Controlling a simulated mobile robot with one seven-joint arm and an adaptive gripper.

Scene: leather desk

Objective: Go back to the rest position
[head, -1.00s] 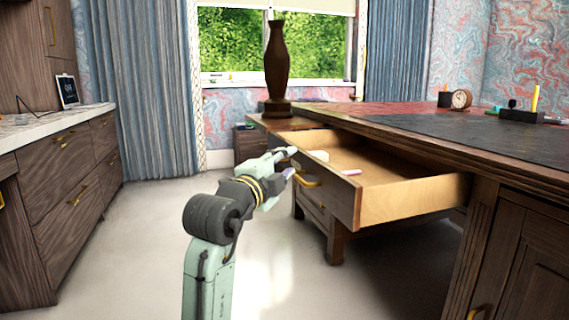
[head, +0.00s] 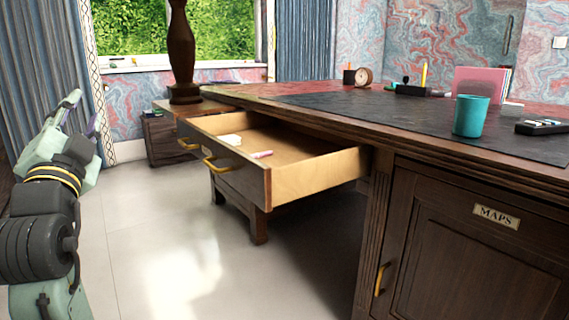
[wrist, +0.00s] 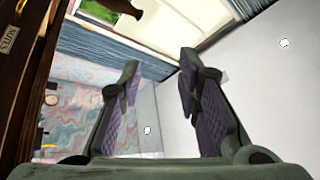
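My gripper (head: 84,112) is at the left of the head view, raised and pointing up, clear of the desk and its drawer. In the wrist view my gripper (wrist: 160,70) shows two fingers with purple pads standing apart, and nothing is between them. The desk drawer (head: 268,188) is pulled out. A white object (head: 230,139) and a pink object (head: 262,154) lie inside it.
The desk top (head: 330,101) carries a teal cup (head: 471,116), a pink file holder (head: 480,84), a small clock (head: 363,78) and a pen stand (head: 412,90). The floor (head: 165,235) before the drawer is clear.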

